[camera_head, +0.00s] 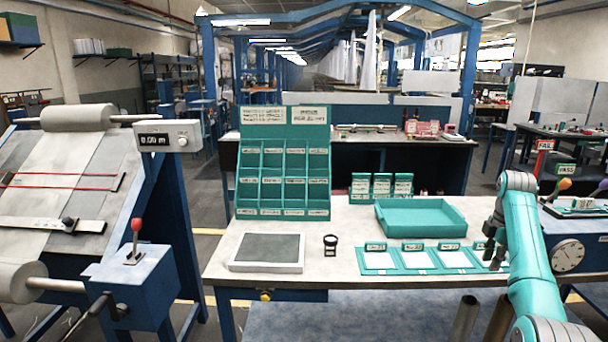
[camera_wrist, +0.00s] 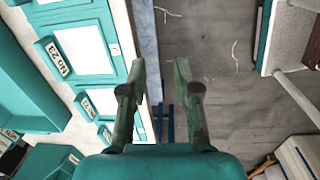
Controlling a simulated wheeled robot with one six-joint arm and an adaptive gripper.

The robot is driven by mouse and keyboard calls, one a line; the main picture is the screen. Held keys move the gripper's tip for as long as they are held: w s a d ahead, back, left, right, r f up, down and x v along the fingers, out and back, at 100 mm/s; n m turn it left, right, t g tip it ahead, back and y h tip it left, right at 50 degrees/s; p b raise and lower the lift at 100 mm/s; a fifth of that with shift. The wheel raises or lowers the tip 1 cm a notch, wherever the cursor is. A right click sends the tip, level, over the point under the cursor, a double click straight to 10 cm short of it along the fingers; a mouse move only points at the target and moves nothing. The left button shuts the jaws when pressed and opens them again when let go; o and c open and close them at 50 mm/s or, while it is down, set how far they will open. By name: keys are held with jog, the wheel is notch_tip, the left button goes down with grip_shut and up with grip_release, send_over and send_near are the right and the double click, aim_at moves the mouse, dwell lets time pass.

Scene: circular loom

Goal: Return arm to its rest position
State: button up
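My teal arm (camera_head: 530,250) rises from the lower right corner in the head view and bends over at the right end of the white work table (camera_head: 345,225). My gripper (camera_head: 491,254) points down there, small and partly hidden by the arm, near the row of labelled teal card holders (camera_head: 420,258). In the wrist view my gripper (camera_wrist: 160,70) has its two fingers apart with nothing between them. Below them are the table's front edge and the grey floor (camera_wrist: 225,95). The card holders (camera_wrist: 85,50) lie to the left of the fingers.
A teal tray (camera_head: 420,217) stands behind the card holders. A teal compartment rack (camera_head: 283,165), a grey-topped pad (camera_head: 267,252) and a small black loupe (camera_head: 330,245) are farther left. A blue bench with a dial (camera_head: 568,255) and levers stands close at right.

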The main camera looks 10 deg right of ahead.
jog(key=a+f+m+t, duration=0.1)
jog(key=a+f, duration=0.4)
jog(key=f, duration=0.4)
jog(key=a+f+m+t+h, duration=0.1)
jog(key=a+f, duration=0.3)
jog(key=f, duration=0.6)
jog(key=a+f+m+t, duration=0.1)
jog(key=a+f, duration=0.4)
jog(key=f, duration=0.4)
jog(key=s+a+f+m+t, duration=0.3)
jog(key=s+a+f+m, duration=0.1)
jog(key=s+a+f, duration=1.05)
jog(key=s+a+r+m+t, duration=0.25)
jog(key=s+a, duration=0.45)
jog(key=s, duration=0.4)
jog(key=s+a+r+m+t, duration=0.1)
jog(key=s+a+r+t, duration=0.15)
jog(key=s+a, duration=0.65)
jog(key=s+a+r+m+t+y, duration=0.1)
jog(key=s+a+r+m+t, duration=0.1)
jog(key=s+r, duration=1.7)
notch_tip(320, 180, up, 5)
jog(key=shift+s+f+m+t, duration=0.25)
jog(key=shift+m+t, duration=0.25)
jog(key=shift+m, duration=0.65)
